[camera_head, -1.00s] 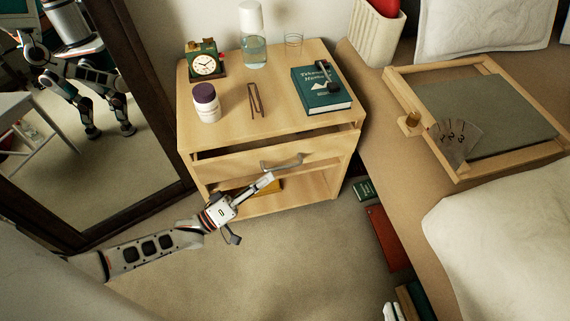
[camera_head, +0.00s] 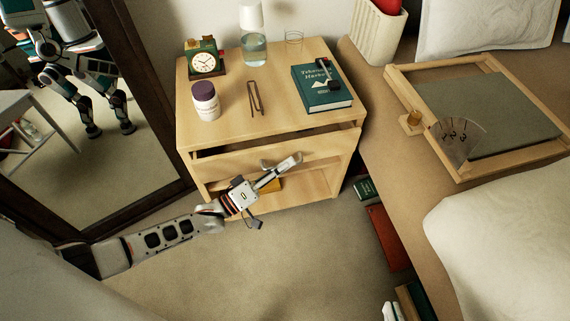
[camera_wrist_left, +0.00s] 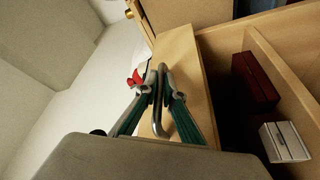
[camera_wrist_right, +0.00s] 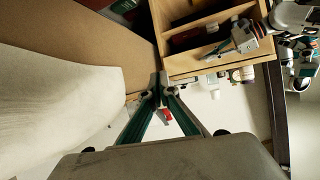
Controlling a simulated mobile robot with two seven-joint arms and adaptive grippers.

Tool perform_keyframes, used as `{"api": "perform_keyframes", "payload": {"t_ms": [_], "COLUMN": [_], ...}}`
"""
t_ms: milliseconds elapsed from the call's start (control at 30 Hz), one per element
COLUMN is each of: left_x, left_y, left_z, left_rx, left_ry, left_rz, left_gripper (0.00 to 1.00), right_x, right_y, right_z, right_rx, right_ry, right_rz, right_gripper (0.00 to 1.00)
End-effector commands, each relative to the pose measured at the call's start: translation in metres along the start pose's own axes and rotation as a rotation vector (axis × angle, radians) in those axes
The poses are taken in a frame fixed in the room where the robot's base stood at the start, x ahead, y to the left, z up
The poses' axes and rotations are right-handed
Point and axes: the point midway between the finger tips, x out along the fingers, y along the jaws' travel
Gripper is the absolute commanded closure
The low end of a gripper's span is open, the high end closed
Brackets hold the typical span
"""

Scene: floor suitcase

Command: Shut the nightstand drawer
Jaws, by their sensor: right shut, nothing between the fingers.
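The nightstand drawer (camera_head: 230,161) is partly pulled out; a dark gap shows between its front and the nightstand top (camera_head: 225,122). Its grey metal handle (camera_head: 267,163) is on the drawer front, partly hidden by my left gripper (camera_head: 296,160). The left wrist view shows the handle (camera_wrist_left: 186,124) close at the left fingertips (camera_wrist_left: 161,80); whether they grip it is unclear. Inside the open drawer there are a dark red box (camera_wrist_left: 254,80) and a white box (camera_wrist_left: 286,141). My right gripper (camera_wrist_right: 162,82) is shut and empty, and out of the head view.
On the nightstand top stand a clock (camera_head: 205,62), a purple-capped jar (camera_head: 206,101), a bottle (camera_head: 254,50) and a teal book (camera_head: 322,90). A mirror (camera_head: 150,110) is at left, the bed (camera_head: 385,130) at right.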

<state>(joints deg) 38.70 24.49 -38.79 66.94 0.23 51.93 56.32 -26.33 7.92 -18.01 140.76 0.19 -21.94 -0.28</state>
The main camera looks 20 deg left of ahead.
Motion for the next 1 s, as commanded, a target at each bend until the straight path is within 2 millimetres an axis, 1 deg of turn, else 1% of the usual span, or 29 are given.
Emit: {"api": "perform_keyframes", "payload": {"t_ms": [133, 267, 400, 533, 600, 733, 767, 800, 1000], "left_x": [0.0, 0.005, 0.011, 0.014, 0.015, 0.015, 0.015, 0.015, 0.015], "left_y": [-0.003, -0.016, -0.025, -0.026, -0.025, -0.026, -0.026, -0.026, -0.025], "left_z": [-0.002, -0.015, -0.029, -0.035, -0.036, -0.038, -0.038, -0.038, -0.038], "left_rx": [0.001, 0.001, 0.0, 0.0, 0.002, 0.004, 0.004, 0.004, 0.003], "left_ry": [0.0, -0.002, -0.001, 0.001, 0.002, 0.003, 0.003, 0.004, 0.004], "left_rz": [-0.001, -0.004, -0.004, -0.003, -0.002, -0.003, -0.003, -0.003, -0.001], "left_gripper": [1.0, 1.0, 1.0, 1.0, 1.0, 1.0, 0.9, 0.85, 0.85], "right_x": [0.0, 0.001, 0.001, 0.003, 0.004, 0.004, 0.004, 0.004, 0.004], "right_y": [-0.001, -0.003, -0.006, -0.007, -0.006, -0.006, -0.006, -0.006, -0.006], "right_z": [0.003, 0.01, -0.004, -0.018, -0.021, -0.019, -0.019, -0.017, -0.013], "right_rx": [0.003, 0.018, 0.04, 0.046, 0.044, 0.042, 0.041, 0.041, 0.04], "right_ry": [-0.005, -0.014, 0.018, 0.048, 0.054, 0.051, 0.05, 0.047, 0.037], "right_rz": [-0.001, -0.006, -0.012, -0.014, -0.012, -0.011, -0.011, -0.011, -0.011], "right_gripper": [1.0, 1.0, 1.0, 1.0, 1.0, 1.0, 1.0, 1.0, 1.0]}}
